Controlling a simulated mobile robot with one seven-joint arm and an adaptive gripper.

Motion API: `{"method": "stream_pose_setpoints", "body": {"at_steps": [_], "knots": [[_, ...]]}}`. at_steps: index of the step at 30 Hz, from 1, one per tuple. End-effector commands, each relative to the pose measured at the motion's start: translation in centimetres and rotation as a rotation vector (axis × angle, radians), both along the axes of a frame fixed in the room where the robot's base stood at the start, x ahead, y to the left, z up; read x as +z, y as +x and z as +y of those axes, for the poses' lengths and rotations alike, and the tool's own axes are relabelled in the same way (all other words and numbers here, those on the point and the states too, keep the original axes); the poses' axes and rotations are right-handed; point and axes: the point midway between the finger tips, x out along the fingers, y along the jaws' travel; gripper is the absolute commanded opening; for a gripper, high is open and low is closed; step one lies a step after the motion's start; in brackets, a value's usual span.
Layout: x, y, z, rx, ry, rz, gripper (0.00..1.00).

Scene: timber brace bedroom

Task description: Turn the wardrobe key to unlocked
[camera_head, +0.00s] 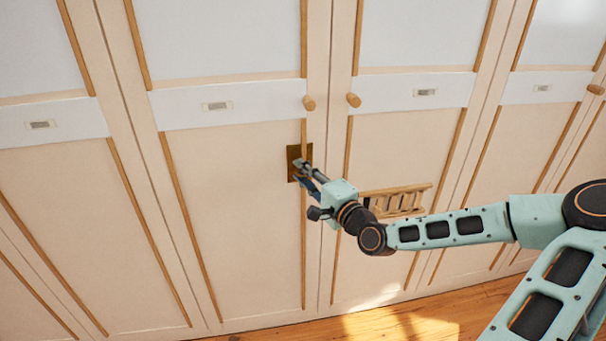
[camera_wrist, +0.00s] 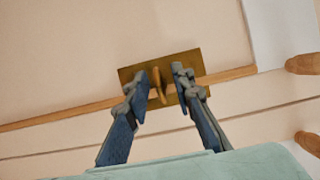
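The brass lock plate (camera_head: 292,155) sits on the wardrobe door (camera_head: 235,205), below a round wooden knob (camera_head: 309,103). In the wrist view the key (camera_wrist: 157,80) stands out from the brass plate (camera_wrist: 195,62). My gripper (camera_wrist: 161,74) is open, with one finger on each side of the key. Gaps show between the key and the fingers, wider on the right. In the head view my gripper (camera_head: 300,169) is at the plate and hides the key. I cannot tell which lock position the key is in.
A second knob (camera_head: 353,99) is on the neighbouring door to the right. A small ladder-like wooden piece (camera_head: 400,202) shows just behind my arm. The wooden floor (camera_head: 425,318) is clear where it shows. Wooden knobs (camera_wrist: 303,64) are at the right edge of the wrist view.

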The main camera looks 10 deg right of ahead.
Motion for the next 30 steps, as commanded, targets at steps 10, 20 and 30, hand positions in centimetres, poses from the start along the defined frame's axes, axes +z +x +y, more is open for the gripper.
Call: {"method": "stream_pose_setpoints", "body": {"at_steps": [10, 20, 30], "knots": [[-0.01, 0.03, 0.02, 0.0, 0.0, 0.0, 0.11], [-0.01, 0.01, 0.02, 0.0, 0.0, 0.001, 0.0], [0.27, 0.01, 0.05, 0.001, -0.086, 0.0, 0.0]]}}
